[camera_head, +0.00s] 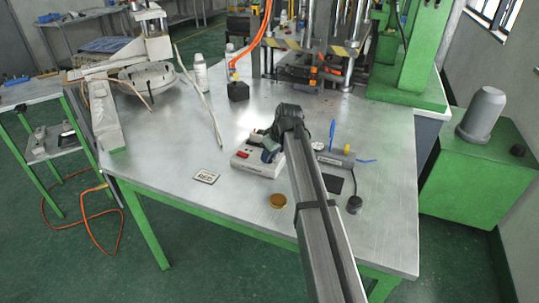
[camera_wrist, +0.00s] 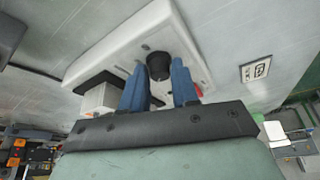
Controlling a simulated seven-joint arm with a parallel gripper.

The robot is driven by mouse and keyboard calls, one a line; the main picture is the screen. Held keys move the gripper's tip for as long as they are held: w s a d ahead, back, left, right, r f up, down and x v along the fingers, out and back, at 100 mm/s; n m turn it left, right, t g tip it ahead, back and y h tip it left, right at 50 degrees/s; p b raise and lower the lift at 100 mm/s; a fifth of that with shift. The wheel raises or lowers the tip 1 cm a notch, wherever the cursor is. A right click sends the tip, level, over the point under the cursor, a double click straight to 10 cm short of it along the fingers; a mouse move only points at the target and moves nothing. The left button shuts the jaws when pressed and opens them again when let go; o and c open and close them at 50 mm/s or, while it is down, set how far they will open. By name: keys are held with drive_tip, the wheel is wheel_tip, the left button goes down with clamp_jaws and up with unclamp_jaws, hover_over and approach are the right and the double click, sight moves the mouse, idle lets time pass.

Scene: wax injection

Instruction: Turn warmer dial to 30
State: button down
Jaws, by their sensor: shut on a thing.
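The warmer is a white box on the metal table (camera_head: 190,212), seen in the head view (camera_head: 248,163) and in the wrist view (camera_wrist: 110,52). A red switch (camera_head: 243,154) shows on its top. Its black round dial (camera_wrist: 158,66) lies between the blue fingertips of my gripper (camera_wrist: 158,84) in the wrist view. The fingers are shut on the dial, one on each side. In the head view my gripper (camera_head: 270,148) is over the warmer and hides the dial. The dial's setting and any scale marks cannot be read.
A small labelled card (camera_head: 206,176) and a gold round tin (camera_head: 277,201) lie near the warmer. A black knob-like item (camera_head: 354,204) is right of my arm. A white bottle (camera_head: 200,72) and a green-framed press (camera_head: 410,60) stand behind. The table's front left is clear.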

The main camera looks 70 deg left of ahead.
drive_tip(key=n, duration=0.2)
drive_tip(key=n+g+h, duration=0.1)
drive_tip(key=n, duration=0.1)
drive_tip(key=shift+w+a+n, duration=0.1)
drive_tip(key=shift+a+n, duration=0.05)
drive_tip(key=shift+n, duration=0.15)
drive_tip(key=n+g+h, duration=0.1)
drive_tip(key=n, duration=0.3)
drive_tip(key=shift+n, duration=0.4)
drive_tip(key=shift+h, duration=0.3)
drive_tip(key=c, duration=0.9)
unclamp_jaws()
drive_tip(key=shift+w+r, duration=0.1)
drive_tip(key=v, duration=1.3)
drive_tip(key=shift+w+r, duration=0.2)
drive_tip(key=shift+w, duration=0.1)
